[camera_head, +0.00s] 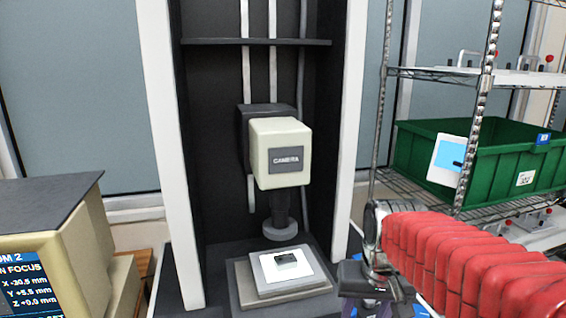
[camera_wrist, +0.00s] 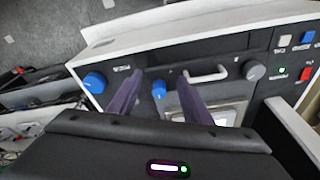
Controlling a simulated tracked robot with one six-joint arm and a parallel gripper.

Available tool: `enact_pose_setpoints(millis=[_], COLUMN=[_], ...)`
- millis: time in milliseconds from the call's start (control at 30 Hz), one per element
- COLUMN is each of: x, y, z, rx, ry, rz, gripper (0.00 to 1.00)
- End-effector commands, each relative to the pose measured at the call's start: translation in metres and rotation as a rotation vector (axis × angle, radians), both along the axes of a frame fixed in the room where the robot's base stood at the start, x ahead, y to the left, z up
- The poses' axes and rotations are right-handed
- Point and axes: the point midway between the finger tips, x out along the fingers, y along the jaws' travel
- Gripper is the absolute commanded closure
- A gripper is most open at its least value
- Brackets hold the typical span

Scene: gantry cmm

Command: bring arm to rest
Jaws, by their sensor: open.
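My arm in its red ribbed sleeve (camera_head: 465,262) comes in from the right in the head view. My gripper (camera_head: 372,305) hangs at its end, at the lower middle, and is partly cut off by the bottom edge. In the wrist view my gripper (camera_wrist: 160,76) shows two dark purple fingers set apart, with nothing held between them. Beyond the fingers is a dark control panel (camera_wrist: 220,72) with blue knobs (camera_wrist: 95,82), a white handle and a grey knob. I cannot tell whether the fingers touch the panel.
A camera unit (camera_head: 282,152) hangs in a tall dark frame above a stage (camera_head: 243,284) with a small dark part on a white plate. A wire rack (camera_head: 480,85) with a green bin (camera_head: 520,165) stands at the right, close to my arm. A readout box (camera_head: 45,215) is at the left.

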Motion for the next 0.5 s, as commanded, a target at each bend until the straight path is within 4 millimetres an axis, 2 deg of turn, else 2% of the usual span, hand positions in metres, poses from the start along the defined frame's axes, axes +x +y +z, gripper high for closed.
enact_pose_setpoints(millis=[100, 500], x=[-0.022, -0.085], y=[0.000, 0.000], z=[-0.002, -0.012], rx=[-0.007, -0.030], ry=[-0.041, -0.166], rz=[0.033, 0.099], gripper=[0.55, 0.55])
